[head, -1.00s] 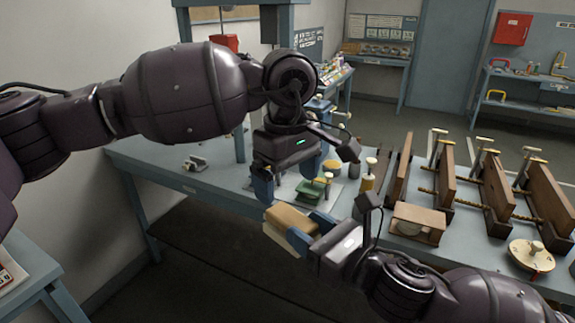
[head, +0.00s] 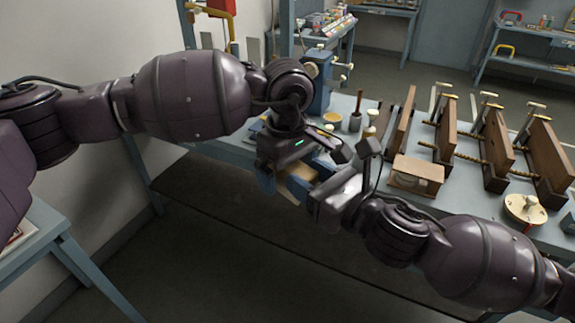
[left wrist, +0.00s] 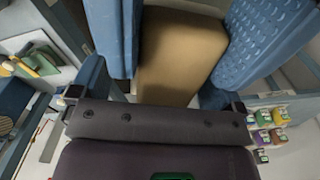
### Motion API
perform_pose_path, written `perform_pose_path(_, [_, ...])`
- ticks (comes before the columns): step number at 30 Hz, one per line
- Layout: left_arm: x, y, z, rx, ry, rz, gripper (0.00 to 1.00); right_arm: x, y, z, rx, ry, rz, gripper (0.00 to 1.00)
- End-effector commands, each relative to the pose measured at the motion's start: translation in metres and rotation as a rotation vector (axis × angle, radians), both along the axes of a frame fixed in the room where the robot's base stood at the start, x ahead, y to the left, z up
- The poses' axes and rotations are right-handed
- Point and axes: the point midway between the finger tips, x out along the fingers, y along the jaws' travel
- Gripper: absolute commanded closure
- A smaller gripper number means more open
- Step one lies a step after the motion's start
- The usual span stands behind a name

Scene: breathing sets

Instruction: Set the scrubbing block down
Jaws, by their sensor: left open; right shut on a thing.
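The scrubbing block is a tan block (head: 297,181), partly hidden by both grippers in the head view. My right gripper (head: 309,182) is shut on it and holds it in front of the workbench. My left gripper (head: 292,172) is over the block from above, its blue fingers apart. In the left wrist view the block (left wrist: 182,58) lies between blue fingers, with a dark gap beside it. I cannot tell whether the left fingers touch it.
The workbench (head: 385,200) carries wooden clamps (head: 490,150), a wooden box (head: 416,176) and a round cream dial (head: 525,208) at the right. A blue vise (head: 318,85) stands behind my left gripper.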

Motion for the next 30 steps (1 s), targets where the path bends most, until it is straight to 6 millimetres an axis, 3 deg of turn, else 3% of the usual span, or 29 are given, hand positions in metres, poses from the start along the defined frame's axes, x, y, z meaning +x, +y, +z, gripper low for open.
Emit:
perform_pose_path(2, [0.0, -0.0001, 0.0002, 0.0, 0.0, 0.0, 0.09, 0.0, 0.0, 0.0004, 0.001, -0.001, 0.0, 0.78])
perform_pose_path(12, [-0.0001, -0.0006, 0.0006, -0.002, 0.0, -0.001, 0.62, -0.0007, 0.0006, 0.0004, 0.001, 0.0, 0.003, 0.78])
perform_pose_path(13, [0.0001, -0.0007, 0.0009, -0.002, 0.0, -0.001, 0.62, -0.0008, 0.0008, 0.0004, 0.001, 0.0, 0.003, 0.49])
perform_pose_path(18, [0.0001, -0.0006, 0.0009, -0.002, -0.001, 0.0, 0.62, -0.0005, 0.0006, 0.0003, 0.001, 0.0, 0.002, 0.23])
perform_pose_path(30, [0.0, -0.0002, 0.0006, -0.001, -0.001, 0.0, 0.62, -0.0063, -0.0054, -0.0005, -0.001, 0.001, 0.0, 0.23])
